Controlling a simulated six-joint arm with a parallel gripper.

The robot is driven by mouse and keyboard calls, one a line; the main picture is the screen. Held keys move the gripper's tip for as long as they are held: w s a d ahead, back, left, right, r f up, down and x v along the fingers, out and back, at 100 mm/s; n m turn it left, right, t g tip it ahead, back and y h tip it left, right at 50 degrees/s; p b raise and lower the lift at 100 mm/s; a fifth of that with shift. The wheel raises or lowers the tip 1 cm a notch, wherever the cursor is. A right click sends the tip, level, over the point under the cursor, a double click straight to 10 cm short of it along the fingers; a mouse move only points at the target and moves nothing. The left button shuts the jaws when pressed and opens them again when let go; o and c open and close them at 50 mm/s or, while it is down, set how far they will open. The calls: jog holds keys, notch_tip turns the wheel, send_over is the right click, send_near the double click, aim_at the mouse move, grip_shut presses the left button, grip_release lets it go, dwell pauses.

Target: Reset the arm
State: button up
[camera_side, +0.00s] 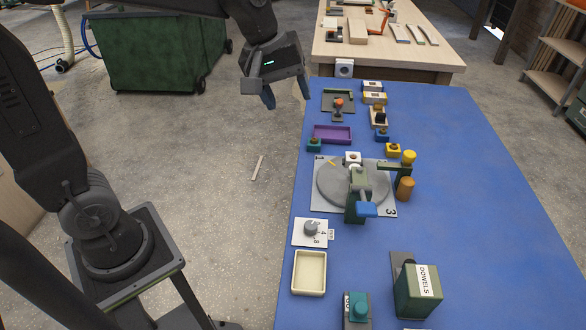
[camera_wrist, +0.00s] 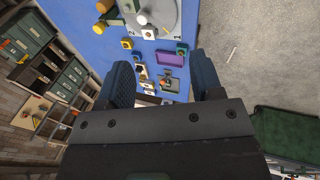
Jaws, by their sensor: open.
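My gripper (camera_side: 285,92) hangs above the floor, just left of the blue table's far left edge in the side view. In the wrist view my gripper (camera_wrist: 165,80) shows two dark blue fingers set wide apart with nothing between them. The gripper is open and empty. My arm reaches over from the left of the side view, and part of it runs out of the top of the picture.
The blue table (camera_side: 480,190) holds a grey turntable (camera_side: 330,188), a purple tray (camera_side: 332,134), a cream tray (camera_side: 309,272), a green DOWELS box (camera_side: 418,290) and several small blocks. A green bin (camera_side: 155,55) stands behind. A wooden bench (camera_side: 400,62) adjoins the table's far end.

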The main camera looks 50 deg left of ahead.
jog(key=s+f+m+t+y, duration=0.1)
jog(key=s+m+t, duration=0.1)
jog(key=s+m, duration=0.7)
jog(key=s, duration=0.7)
jog(key=shift+a+f+m+y, duration=0.2)
jog(key=shift+a+m+y, duration=0.1)
jog(key=shift+m+y, duration=0.1)
